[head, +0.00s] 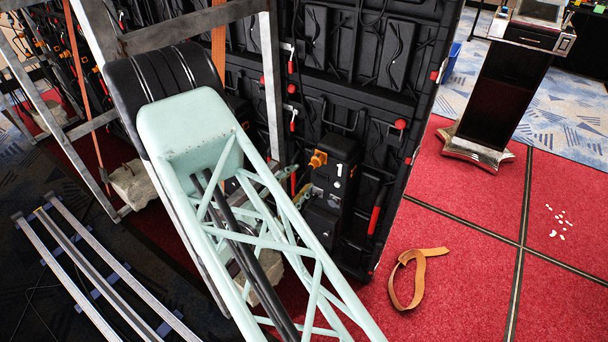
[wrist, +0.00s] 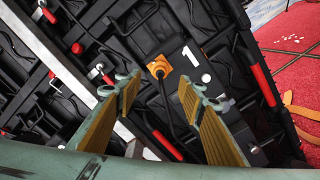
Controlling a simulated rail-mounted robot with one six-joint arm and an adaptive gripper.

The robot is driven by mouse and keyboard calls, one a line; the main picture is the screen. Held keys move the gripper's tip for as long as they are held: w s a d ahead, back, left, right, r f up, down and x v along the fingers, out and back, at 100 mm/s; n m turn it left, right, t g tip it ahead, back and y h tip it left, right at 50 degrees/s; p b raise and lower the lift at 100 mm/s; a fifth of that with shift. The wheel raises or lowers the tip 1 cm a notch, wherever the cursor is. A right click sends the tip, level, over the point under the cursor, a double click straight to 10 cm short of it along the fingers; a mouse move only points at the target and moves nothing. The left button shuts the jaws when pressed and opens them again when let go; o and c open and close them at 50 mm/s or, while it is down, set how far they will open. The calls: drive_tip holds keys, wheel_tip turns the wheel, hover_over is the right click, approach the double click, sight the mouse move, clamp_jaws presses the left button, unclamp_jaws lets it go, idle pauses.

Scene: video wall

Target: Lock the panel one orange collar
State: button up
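The orange collar (head: 317,159) sits on the black box of panel one (head: 345,160), marked with a white "1". In the wrist view the orange collar (wrist: 158,66) shows beyond the fingertips, with a black cable hanging from it. My gripper (wrist: 157,92) is open, its two ochre-padded fingers wide apart with nothing between them. The collar appears between and ahead of the fingertips, apart from them. In the head view my gripper is mostly hidden behind my pale green arm link; some green finger parts (head: 296,176) show just left of the box.
The black video wall (head: 345,60) carries red-handled latches (head: 374,220) near the box. A grey metal frame post (head: 272,85) stands left of the collar. An orange strap (head: 412,275) lies on the red carpet. A lectern (head: 497,95) stands at the right.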

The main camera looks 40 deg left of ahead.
drive_tip(key=shift+s+d, duration=0.15)
drive_tip(key=shift+s, duration=1.1)
